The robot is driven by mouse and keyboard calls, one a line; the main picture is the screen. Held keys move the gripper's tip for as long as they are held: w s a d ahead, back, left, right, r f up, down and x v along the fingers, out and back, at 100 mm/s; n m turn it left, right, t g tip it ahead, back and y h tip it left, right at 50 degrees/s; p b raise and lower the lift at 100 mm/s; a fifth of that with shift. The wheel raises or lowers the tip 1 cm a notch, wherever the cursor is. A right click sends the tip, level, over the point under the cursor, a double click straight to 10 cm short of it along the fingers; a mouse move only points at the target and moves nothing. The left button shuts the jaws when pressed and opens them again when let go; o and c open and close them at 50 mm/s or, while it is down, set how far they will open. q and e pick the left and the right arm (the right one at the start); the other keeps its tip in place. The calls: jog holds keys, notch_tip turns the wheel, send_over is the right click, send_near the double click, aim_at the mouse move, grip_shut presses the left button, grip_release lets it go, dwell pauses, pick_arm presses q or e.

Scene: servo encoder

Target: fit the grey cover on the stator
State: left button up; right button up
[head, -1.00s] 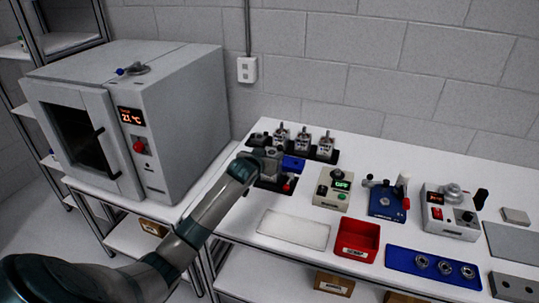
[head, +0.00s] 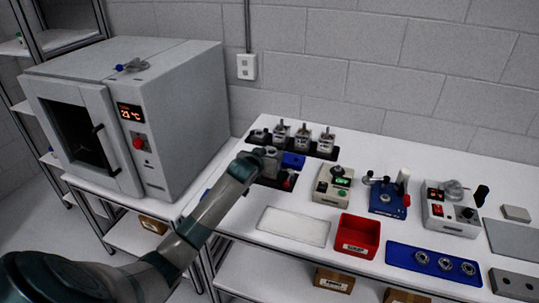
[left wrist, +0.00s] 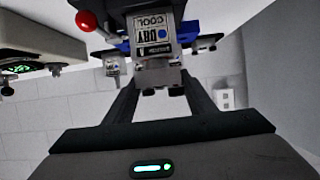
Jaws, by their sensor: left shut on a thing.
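My left gripper (head: 266,156) is at the back left of the white table, beside a black fixture (head: 272,184) with a blue block (head: 293,160) and a red knob. In the left wrist view the left gripper (left wrist: 158,88) is shut on a grey metal part (left wrist: 158,74), which looks like the grey cover; it is partly hidden by the fingers. The part is close to the fixture's label plate (left wrist: 153,28); I cannot tell whether they touch. Several silver-topped units (head: 303,137), possibly stators, stand in a black rack behind the gripper. My right gripper is not in view.
A large grey oven (head: 160,110) stands left of the table. A beige device (head: 333,186), a blue press (head: 388,200), a red bin (head: 357,236), a white mat (head: 293,227) and a blue tray (head: 435,264) occupy the table to the right.

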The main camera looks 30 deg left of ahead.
pick_arm(q)
jog(key=shift+f+b, duration=0.3)
jog(key=shift+f, duration=0.35)
jog(key=shift+f, duration=0.1)
jog(key=o, duration=1.7)
jog(key=shift+c, duration=0.2)
notch_tip(320, 180, up, 4)
jog(key=p, duration=0.3)
jog(key=shift+f, duration=0.1)
jog(key=shift+r+p, duration=2.6)
jog(key=shift+p, duration=0.05)
